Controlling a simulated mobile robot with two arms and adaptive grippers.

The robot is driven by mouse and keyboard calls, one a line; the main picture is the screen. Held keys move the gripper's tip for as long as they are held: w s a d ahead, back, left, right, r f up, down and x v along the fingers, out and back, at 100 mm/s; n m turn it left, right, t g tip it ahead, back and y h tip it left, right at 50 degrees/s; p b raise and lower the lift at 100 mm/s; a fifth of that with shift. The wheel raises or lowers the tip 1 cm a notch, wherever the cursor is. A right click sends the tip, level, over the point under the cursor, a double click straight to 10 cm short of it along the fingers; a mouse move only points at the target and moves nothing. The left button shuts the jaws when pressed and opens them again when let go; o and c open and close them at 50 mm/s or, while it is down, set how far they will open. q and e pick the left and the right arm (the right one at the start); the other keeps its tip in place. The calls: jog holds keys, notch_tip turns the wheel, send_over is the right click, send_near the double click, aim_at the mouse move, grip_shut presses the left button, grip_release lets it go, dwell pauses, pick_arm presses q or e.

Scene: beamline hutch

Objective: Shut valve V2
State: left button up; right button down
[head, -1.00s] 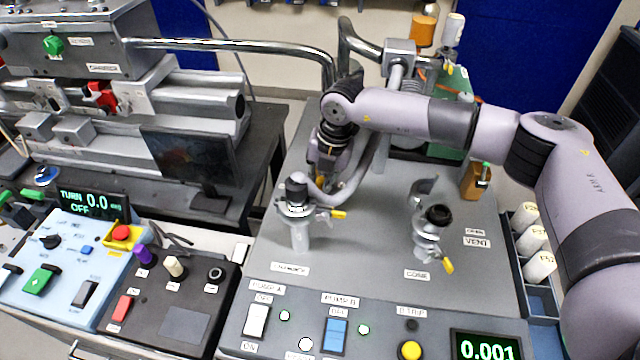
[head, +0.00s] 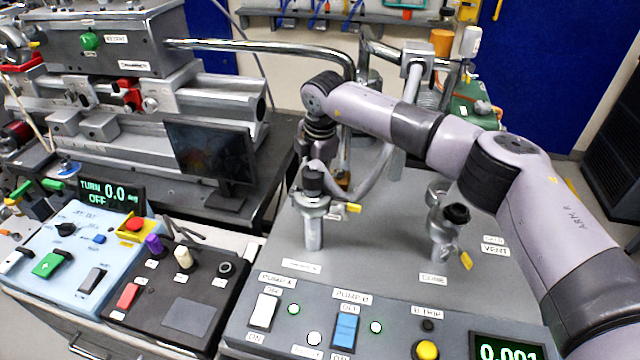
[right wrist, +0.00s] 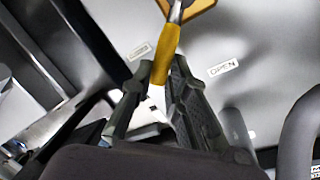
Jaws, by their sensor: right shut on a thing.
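In the right wrist view my right gripper (right wrist: 155,100) is shut on a yellow lever handle (right wrist: 167,45), which runs up between its fingers. A plate marked OPEN (right wrist: 223,67) lies to the right of the lever. In the head view my right arm reaches in from the right, and its wrist (head: 318,128) hangs behind the front left valve. That valve (head: 313,205) hides most of the gripper there. The front left valve has a yellow lever (head: 353,207), and the front right valve (head: 445,225) has another (head: 466,260). No V2 label is readable. My left gripper is out of view.
The control panel (head: 385,325) with pump switches and a green readout (head: 507,347) lies in front of the valves. A curved grey pipe (head: 372,180) stands close to my right wrist. A monitor (head: 208,152) and control boxes are at left.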

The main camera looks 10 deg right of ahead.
jog(key=w+m, duration=0.1)
jog(key=w+m+b, duration=0.1)
jog(key=m, duration=0.1)
jog(key=shift+a, duration=0.4)
jog(key=w+m+h+b, duration=0.1)
jog(key=m, duration=0.1)
jog(key=shift+w+m, duration=0.3)
jog(key=shift+w+m+b, duration=0.3)
jog(key=shift+w+m, duration=0.15)
jog(key=shift+m, duration=0.25)
jog(key=shift+w+d+r+m+h, duration=0.1)
jog(key=shift+w+d+m+h, duration=0.05)
jog(key=shift+w+m, duration=0.3)
jog(key=shift+w+d+m+h, duration=0.15)
jog(key=shift+w+m, duration=0.1)
jog(key=shift+m, duration=0.3)
jog(key=c, duration=1.6)
grip_release()
jog(key=shift+o, duration=0.2)
notch_tip(320, 180, up, 12)
jog(key=s+a, duration=0.1)
jog(key=s, duration=0.1)
jog(key=shift+f, duration=0.2)
